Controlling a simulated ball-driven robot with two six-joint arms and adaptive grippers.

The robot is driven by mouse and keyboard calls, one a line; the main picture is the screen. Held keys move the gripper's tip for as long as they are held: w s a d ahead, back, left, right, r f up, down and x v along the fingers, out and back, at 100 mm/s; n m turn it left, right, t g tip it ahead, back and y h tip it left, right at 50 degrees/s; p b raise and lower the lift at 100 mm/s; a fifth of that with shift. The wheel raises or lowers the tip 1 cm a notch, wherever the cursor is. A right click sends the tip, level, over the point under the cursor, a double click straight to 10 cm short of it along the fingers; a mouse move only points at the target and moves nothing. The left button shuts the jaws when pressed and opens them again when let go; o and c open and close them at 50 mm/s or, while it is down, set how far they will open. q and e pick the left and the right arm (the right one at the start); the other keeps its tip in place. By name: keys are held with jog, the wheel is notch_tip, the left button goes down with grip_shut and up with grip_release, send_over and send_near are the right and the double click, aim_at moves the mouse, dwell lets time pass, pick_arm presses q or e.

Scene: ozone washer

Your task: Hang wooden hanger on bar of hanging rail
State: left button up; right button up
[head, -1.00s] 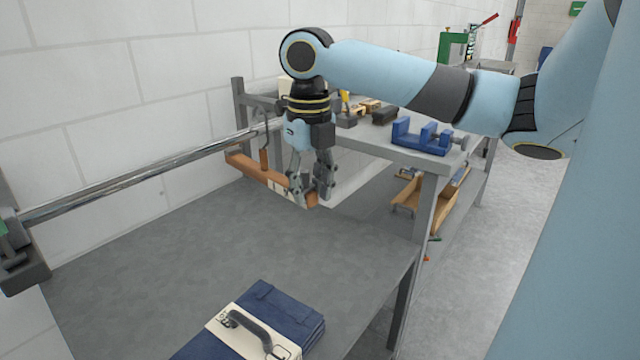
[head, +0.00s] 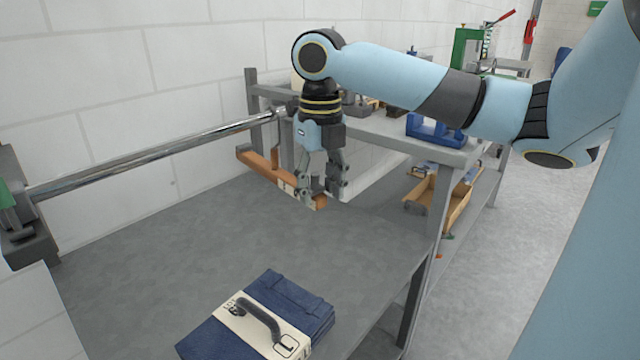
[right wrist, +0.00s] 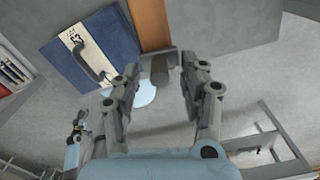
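The wooden hanger (head: 262,167) is a brown bar below the near-horizontal metal bar (head: 150,155) of the hanging rail. Its hook stem rises to the rail's far end; whether the hook rests on the rail is hard to tell. My right gripper (head: 318,192) is at the hanger's right end, its fingers apart.
A folded blue garment (head: 300,300) with a pale labelled band and handle lies on the grey worktop (head: 190,240). A shelf bench behind holds a blue vise (head: 432,130); a wooden tray (head: 435,205) sits lower. The worktop's middle is clear.

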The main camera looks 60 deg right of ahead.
jog(key=shift+o, duration=0.9)
notch_tip(320, 180, up, 12)
